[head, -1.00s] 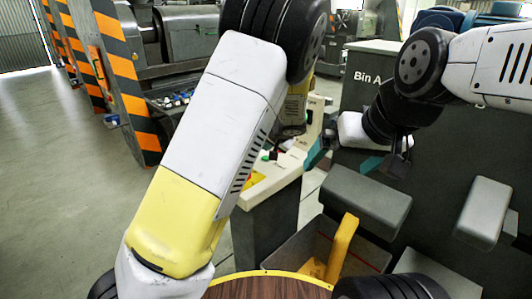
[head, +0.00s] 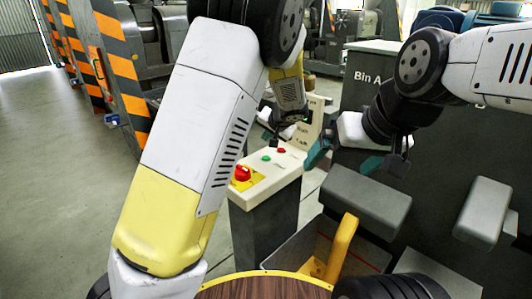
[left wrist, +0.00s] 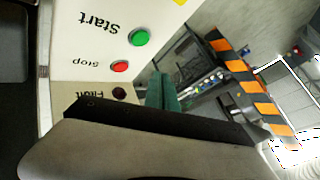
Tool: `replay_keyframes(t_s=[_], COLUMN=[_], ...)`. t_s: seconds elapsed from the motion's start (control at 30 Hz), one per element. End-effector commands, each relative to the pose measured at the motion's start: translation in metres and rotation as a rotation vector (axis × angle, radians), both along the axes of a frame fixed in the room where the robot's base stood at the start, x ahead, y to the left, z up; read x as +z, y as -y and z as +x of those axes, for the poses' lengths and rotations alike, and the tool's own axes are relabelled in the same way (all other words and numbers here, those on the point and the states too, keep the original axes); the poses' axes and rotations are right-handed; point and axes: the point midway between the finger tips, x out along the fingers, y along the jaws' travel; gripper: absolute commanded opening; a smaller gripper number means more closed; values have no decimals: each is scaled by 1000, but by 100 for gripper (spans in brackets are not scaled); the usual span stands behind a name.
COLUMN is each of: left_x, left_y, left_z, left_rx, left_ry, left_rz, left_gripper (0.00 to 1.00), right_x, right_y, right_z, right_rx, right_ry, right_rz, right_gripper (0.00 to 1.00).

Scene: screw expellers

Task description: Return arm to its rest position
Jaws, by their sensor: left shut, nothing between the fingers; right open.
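My left arm rises across the middle of the head view. Its gripper (head: 275,138) is small and partly hidden there, beside the back of a control panel (head: 268,182). In the left wrist view my left gripper's teal fingers (left wrist: 162,92) are shut and empty, close to the panel's edge. The panel carries a red knob (head: 242,173) on yellow, a green Start button (left wrist: 139,36), a red Stop button (left wrist: 120,67) and a dark Fault lamp (left wrist: 119,93). My right gripper (head: 345,160) is open and empty, to the right of the panel.
A dark bin marked Bin A (head: 368,77) stands behind my right arm. A round wooden top (head: 265,288) is at the bottom. Open floor (head: 50,190) lies to the left.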

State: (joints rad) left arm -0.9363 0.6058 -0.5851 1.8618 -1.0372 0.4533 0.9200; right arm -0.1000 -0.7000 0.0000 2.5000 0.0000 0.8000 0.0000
Motion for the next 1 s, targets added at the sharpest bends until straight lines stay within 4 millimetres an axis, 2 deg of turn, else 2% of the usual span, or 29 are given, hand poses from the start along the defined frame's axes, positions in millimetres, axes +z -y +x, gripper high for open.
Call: replay_keyframes(t_s=[0.17, 0.27, 0.37, 0.5, 0.7, 1.0], left_x=[4, 12, 25, 44, 72, 109], left_y=[-9, -30, -59, -96, -132, -156], left_z=[-4, -17, -39, -79, -144, -250], left_rx=[18, 59, 114, 176, 222, 216], left_ry=[-11, -39, -80, -139, -200, -226], left_rz=[-20, -68, -142, -251, -396, -571], left_gripper=[0, 0, 0, 0, 0, 0], right_x=[0, 0, 0, 0, 0, 0], right_y=[0, 0, 0, 0, 0, 0], right_z=[0, 0, 0, 0, 0, 0], right_rx=[0, 0, 0, 0, 0, 0], right_ry=[0, 0, 0, 0, 0, 0], right_rz=[0, 0, 0, 0, 0, 0], right_gripper=[100, 100, 100, 100, 100, 100])
